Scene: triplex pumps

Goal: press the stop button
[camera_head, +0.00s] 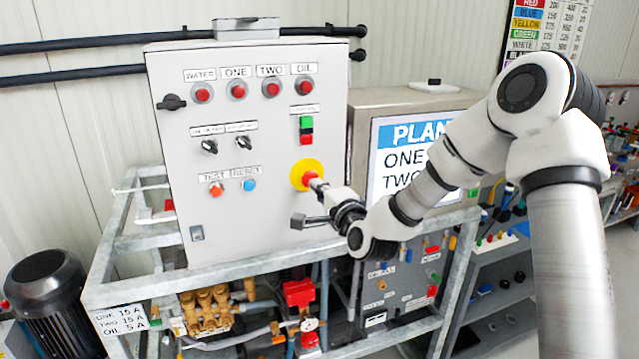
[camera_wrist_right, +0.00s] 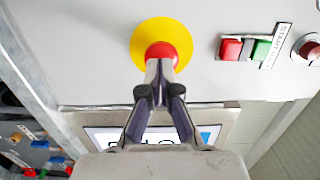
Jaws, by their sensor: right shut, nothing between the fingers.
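A red mushroom button (camera_head: 309,178) on a round yellow plate (camera_head: 299,171) sits at the right of the grey control panel (camera_head: 240,130). In the right wrist view the red button (camera_wrist_right: 161,49) and yellow plate (camera_wrist_right: 146,36) lie straight ahead. My right gripper (camera_head: 318,185) is shut and empty, its tips at the button's front. In the wrist view the tips (camera_wrist_right: 159,68) overlap the button's lower part; whether they touch or press it I cannot tell. A green and red button pair (camera_head: 306,130) is above the yellow plate. My left gripper is not in view.
Red lamps, black knobs (camera_head: 209,147), and orange and blue buttons (camera_head: 249,185) fill the panel's left. A sign box (camera_head: 362,120) stands right, behind my right arm. A steel frame (camera_head: 140,290) with pipes and valves is below. A black motor (camera_head: 48,285) stands lower left.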

